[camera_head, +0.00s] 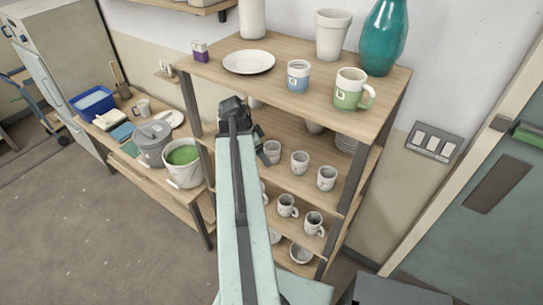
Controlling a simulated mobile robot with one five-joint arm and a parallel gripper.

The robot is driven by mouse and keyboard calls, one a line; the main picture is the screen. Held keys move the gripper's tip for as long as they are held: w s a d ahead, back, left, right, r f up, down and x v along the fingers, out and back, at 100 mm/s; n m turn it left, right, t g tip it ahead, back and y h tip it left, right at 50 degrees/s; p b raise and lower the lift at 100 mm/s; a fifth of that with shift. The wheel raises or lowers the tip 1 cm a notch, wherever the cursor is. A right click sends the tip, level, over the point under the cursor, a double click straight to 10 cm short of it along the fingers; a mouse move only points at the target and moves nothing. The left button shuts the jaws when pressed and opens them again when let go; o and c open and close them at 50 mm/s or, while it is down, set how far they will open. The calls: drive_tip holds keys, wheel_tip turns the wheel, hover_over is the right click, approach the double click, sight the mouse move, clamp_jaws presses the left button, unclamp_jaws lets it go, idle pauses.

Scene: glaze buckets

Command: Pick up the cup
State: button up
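Several cups are in view on the wooden shelf unit (330,112). A blue-and-white cup (298,77) and a white-and-green mug with a handle (350,92) stand upright on its top board. Pale cups stand on the board below, among them one cup (299,162) and another cup (326,179). Handled mugs (287,206) stand lower down. My arm reaches up the middle in front of the unit. My gripper (263,148) shows only as a dark part beside the arm's end, near the second board. Its fingers are mostly hidden, and I cannot tell if it holds anything.
The top board also bears a white plate (248,62), a tall white pot (332,35), a teal vase (385,38) and a small purple box (200,50). Left, a low bench holds a green-filled bucket (182,163) and a grey lidded bucket (152,143).

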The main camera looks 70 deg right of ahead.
sight(275, 152)
drive_tip(key=s+d, duration=0.2)
drive_tip(key=s, duration=0.1)
drive_tip(key=shift+s+d, duration=0.1)
drive_tip(key=shift+d, duration=0.3)
drive_tip(key=shift+b+x, duration=0.7)
drive_tip(key=shift+x, duration=0.15)
drive_tip(key=shift+s+r, duration=0.1)
drive_tip(key=shift+r, duration=0.15)
drive_tip(key=c, duration=1.6)
